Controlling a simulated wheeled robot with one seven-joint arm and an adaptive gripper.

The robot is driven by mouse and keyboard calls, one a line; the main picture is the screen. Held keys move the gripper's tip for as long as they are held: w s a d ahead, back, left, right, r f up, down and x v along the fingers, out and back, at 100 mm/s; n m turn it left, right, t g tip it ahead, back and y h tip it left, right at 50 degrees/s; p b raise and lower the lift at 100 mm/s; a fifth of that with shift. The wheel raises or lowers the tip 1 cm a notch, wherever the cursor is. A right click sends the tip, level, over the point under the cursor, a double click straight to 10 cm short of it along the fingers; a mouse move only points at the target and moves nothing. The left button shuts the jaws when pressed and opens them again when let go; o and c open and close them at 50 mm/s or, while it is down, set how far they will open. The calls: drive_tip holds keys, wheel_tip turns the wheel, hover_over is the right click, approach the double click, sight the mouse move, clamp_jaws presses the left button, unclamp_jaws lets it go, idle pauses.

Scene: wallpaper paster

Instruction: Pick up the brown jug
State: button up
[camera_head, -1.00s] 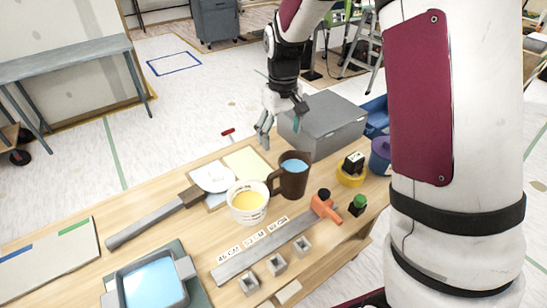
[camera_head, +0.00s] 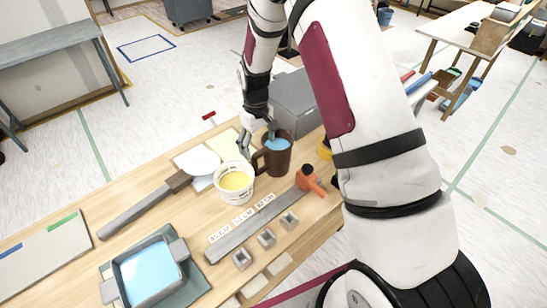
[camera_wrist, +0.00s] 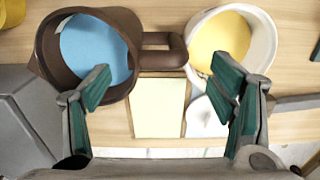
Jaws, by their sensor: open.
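The brown jug (camera_head: 277,157) stands upright on the workbench, with blue liquid inside and its handle on the left, close to a white cup of yellow liquid (camera_head: 235,181). In the wrist view the jug (camera_wrist: 128,35) is at upper left, its handle pointing right toward the white cup (camera_wrist: 262,45). My gripper (camera_head: 257,142) is just behind and above the jug. In the wrist view my gripper (camera_wrist: 165,85) is open and empty, with one finger over the jug's near side and the other over the cup's near side. The handle lies ahead, between the fingers.
A grey box (camera_head: 293,103) stands behind the jug, close to my arm. An orange tool (camera_head: 309,180) lies to the right. Bare bench lies between the brush and tray.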

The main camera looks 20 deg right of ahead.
sight(259, 154)
drive_tip(key=shift+s+f+p, duration=0.2)
drive_tip(key=shift+f+p, duration=0.4)
drive_tip(key=shift+f, duration=1.85)
drive_tip(key=c, duration=1.7)
clamp_jaws()
drive_tip(key=shift+r, duration=0.1)
